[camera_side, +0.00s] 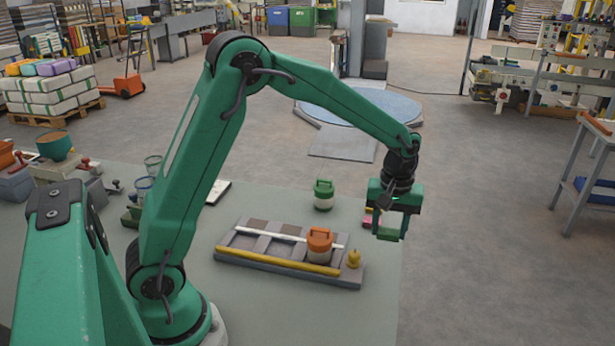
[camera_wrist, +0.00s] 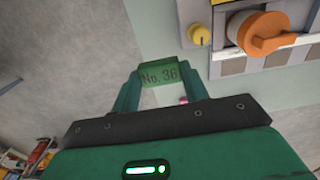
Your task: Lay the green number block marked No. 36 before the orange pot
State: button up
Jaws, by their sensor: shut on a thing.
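My gripper (camera_side: 390,230) is shut on the green number block (camera_wrist: 158,74), held between its two fingertips. The wrist view shows "No. 36" on the block's face. In the side view the block (camera_side: 388,235) is hard to tell from the green fingers. It appears held above the right part of the table, to the right of the grey tray. The orange pot (camera_side: 320,240) stands at the tray's right end, left of my gripper. In the wrist view the orange pot (camera_wrist: 262,36) is at the upper right, apart from the block.
The grey tray (camera_side: 345,277) has a yellow front bar (camera_side: 278,263). A small yellow knob-like piece (camera_side: 353,259) sits on its right end, beside the pot. A green-lidded pot (camera_side: 323,194) stands behind the tray. A pink thing (camera_side: 370,217) lies near my gripper. The table front is clear.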

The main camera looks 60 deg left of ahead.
jog(key=s+a, duration=0.2)
jog(key=a, duration=0.6)
jog(key=s+a, duration=0.2)
jog(key=a, duration=0.7)
jog(key=shift+s+f, duration=0.15)
jog(key=shift+s, duration=0.2)
jog(key=shift+f, duration=0.1)
jog(key=shift+f, duration=4.05)
jog(key=shift+f, duration=0.75)
jog(key=o, duration=1.4)
jog(key=shift+o, duration=0.2)
jog(key=shift+r, duration=0.1)
notch_tip(320, 180, up, 8)
